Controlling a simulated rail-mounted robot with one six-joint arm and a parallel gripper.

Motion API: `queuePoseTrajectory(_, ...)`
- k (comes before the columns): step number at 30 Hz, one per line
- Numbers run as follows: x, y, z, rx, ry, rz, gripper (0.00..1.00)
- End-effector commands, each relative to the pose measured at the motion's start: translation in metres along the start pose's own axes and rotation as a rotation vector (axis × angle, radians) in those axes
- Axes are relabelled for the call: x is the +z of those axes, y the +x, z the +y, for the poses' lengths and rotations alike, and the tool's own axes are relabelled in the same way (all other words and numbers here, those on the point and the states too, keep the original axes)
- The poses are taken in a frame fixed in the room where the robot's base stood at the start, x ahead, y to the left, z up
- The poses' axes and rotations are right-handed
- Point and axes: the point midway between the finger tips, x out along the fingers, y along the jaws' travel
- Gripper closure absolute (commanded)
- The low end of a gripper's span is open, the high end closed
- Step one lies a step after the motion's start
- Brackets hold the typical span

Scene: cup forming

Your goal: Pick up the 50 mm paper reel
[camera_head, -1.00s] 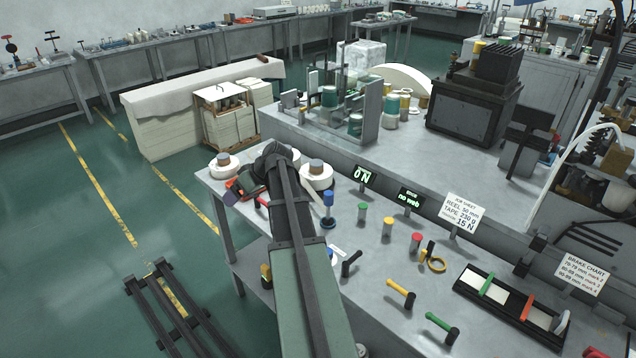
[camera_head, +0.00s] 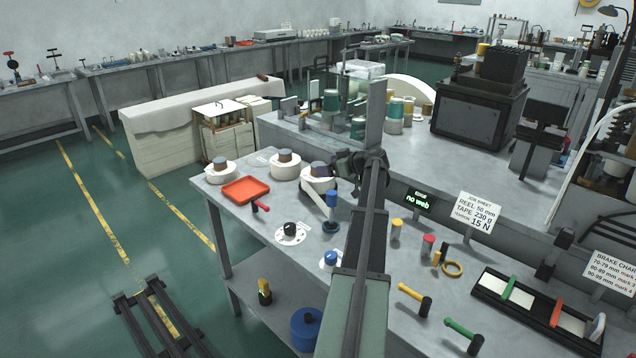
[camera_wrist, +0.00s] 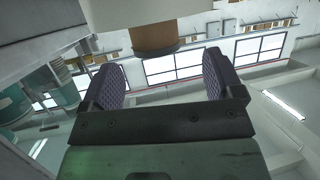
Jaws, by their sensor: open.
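Three white paper reels with brown cores sit at the far left of the bench: a left reel (camera_head: 220,176), a middle reel (camera_head: 285,171) and a right reel (camera_head: 309,185). I cannot tell their widths from the picture. My gripper (camera_head: 340,165) is beside the right reel and partly hides it. In the wrist view my gripper (camera_wrist: 162,77) has its two dark padded fingers wide apart with nothing between them. A brown core (camera_wrist: 157,38) under a pale surface shows just beyond the fingers, apart from them.
A red tray (camera_head: 246,190) lies in front of the reels. A blue-topped post (camera_head: 331,204) stands close to my arm. A job sheet (camera_head: 479,212) reads reel 50 mm, and a display (camera_head: 418,201) reads no web.

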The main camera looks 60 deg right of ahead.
Motion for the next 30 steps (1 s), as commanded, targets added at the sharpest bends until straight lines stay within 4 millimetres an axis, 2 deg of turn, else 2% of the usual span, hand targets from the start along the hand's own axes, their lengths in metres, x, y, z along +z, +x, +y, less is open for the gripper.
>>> queuePoseTrajectory(3, 0.001, 0.008, 0.001, -0.002, 0.0, 0.0, 0.14)
queuePoseTrajectory(10, 0.002, 0.049, 0.005, -0.002, -0.001, -0.001, 0.14)
queuePoseTrajectory(17, -0.001, 0.051, 0.004, 0.0, 0.0, 0.0, 0.14)
queuePoseTrajectory(30, -0.001, 0.051, 0.004, 0.0, 0.0, 0.0, 0.81)
